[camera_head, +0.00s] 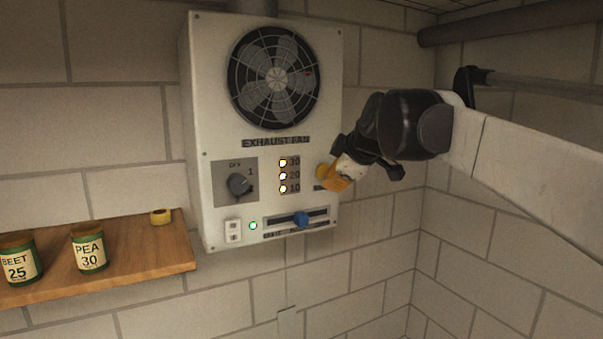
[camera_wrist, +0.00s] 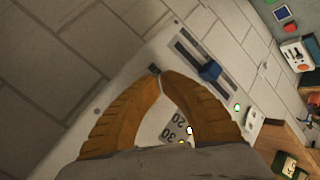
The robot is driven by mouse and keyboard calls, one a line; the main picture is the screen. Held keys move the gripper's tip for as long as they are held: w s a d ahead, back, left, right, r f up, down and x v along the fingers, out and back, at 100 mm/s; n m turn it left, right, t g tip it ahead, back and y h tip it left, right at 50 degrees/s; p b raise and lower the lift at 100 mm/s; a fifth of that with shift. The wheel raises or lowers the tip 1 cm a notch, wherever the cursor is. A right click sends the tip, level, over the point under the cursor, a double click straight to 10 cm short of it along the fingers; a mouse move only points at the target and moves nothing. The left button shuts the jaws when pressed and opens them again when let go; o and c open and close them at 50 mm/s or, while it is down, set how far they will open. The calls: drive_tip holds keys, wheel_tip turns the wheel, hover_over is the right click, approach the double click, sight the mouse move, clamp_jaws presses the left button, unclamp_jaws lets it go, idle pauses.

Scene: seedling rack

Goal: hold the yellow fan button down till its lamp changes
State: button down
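The exhaust fan box (camera_head: 210,120) hangs on the block wall in the head view. A yellow-orange round edge, which looks like the fan button (camera_head: 321,171), shows at the panel's right, mostly covered by my fingertips. My gripper (camera_head: 328,181) is at the button; its orange fingers come together at the tips in the wrist view (camera_wrist: 156,72), with nothing seen between them. Whether the button is pressed in cannot be told. Three lamps (camera_head: 283,175) marked 30, 20 and 10 glow pale yellow left of the button.
Left of the lamps is a dark dial (camera_head: 238,185). Below are a white switch (camera_head: 233,231), a lit green lamp (camera_head: 253,226) and a blue slider (camera_head: 301,219). A wooden shelf (camera_head: 140,252) holds seed jars (camera_head: 89,250) and a yellow ring-like item (camera_head: 160,216).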

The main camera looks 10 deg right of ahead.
drive_tip(key=shift+w, duration=0.1)
idle(0.6)
drive_tip(key=shift+w+a, duration=0.15)
drive_tip(key=shift+w, duration=0.2)
drive_tip(key=shift+w+a, duration=0.1)
drive_tip(key=shift+w, duration=0.25)
idle(0.7)
drive_tip(key=shift+s, duration=0.15)
idle(1.2)
drive_tip(key=shift+s+d, duration=0.25)
drive_tip(key=shift+s, duration=0.45)
drive_tip(key=shift+s+d, duration=0.25)
drive_tip(key=shift+s, duration=0.55)
drive_tip(key=shift+s+d, duration=0.25)
drive_tip(key=shift+s, duration=0.5)
drive_tip(key=shift+s+d, duration=0.25)
drive_tip(key=shift+s, duration=0.55)
